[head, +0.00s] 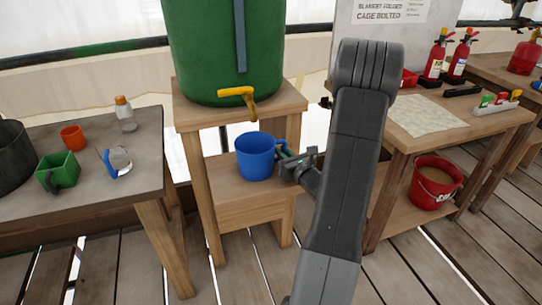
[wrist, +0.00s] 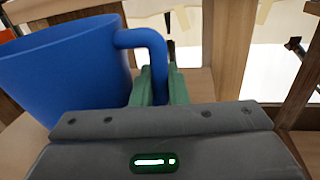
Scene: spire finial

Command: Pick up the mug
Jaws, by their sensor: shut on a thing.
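A blue mug (head: 254,160) is upright on or just above the lower shelf of a wooden stand, below the yellow tap. In the wrist view the mug (wrist: 65,70) fills the left side, with its handle pointing right. My gripper (head: 287,152) is to the right of the mug, shut on its handle. In the wrist view the green fingers (wrist: 159,86) close around the handle's lower part. I cannot tell whether the mug's base touches the shelf.
A green barrel (head: 225,45) with a yellow tap (head: 238,92) stands on the wooden stand (head: 188,117) above the mug. A left table (head: 125,165) holds an orange cup (head: 73,138) and a green container (head: 57,173). A right table (head: 405,145) stands beside my arm, with a red bucket (head: 436,190) below.

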